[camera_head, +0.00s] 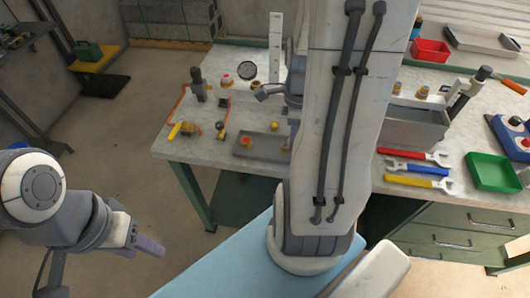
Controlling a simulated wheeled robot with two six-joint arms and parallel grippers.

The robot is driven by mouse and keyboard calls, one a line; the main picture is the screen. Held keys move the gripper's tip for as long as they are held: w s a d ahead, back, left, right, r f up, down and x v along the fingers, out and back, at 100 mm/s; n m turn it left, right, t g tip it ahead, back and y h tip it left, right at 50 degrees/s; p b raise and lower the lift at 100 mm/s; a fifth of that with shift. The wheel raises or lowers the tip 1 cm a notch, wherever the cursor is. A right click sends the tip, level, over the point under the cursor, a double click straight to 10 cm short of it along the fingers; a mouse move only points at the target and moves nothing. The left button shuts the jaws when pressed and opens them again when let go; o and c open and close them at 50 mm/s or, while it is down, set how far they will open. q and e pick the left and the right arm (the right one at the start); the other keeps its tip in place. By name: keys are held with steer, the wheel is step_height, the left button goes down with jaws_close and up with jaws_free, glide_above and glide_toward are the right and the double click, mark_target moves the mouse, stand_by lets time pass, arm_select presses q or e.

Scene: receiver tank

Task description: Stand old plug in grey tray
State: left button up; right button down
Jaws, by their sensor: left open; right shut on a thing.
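The grey tray (262,154) lies on the workbench, left of my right arm. My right gripper (262,93) is above the bench behind the tray, partly hidden by my arm. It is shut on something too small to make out. My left gripper (148,246) is open and empty, low at the left, away from the bench.
Right of my arm are a grey bin (415,128), several wrenches (416,168) and a green tray (492,172).

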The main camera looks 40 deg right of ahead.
steer(key=shift+w+f+m, duration=0.1)
steer(key=shift+f+m, duration=0.05)
steer(key=shift+m, duration=0.15)
steer(key=w+f, duration=0.2)
steer(key=w, duration=0.1)
steer(key=w+f+p, duration=0.1)
steer(key=w+f, duration=0.1)
steer(key=w, duration=0.2)
steer(key=w+f, duration=0.2)
steer(key=w, duration=0.2)
steer(key=shift+a+f+p, duration=0.15)
steer(key=shift+f+p, duration=0.15)
steer(key=shift+f, duration=0.1)
step_height(320, 180, down, 3)
steer(key=shift+f+p, duration=0.15)
steer(key=shift+p, duration=0.2)
steer(key=shift+f, duration=0.25)
steer(key=shift+f, duration=0.15)
steer(key=c, duration=0.5)
jaws_free()
steer(key=shift+c, duration=0.2)
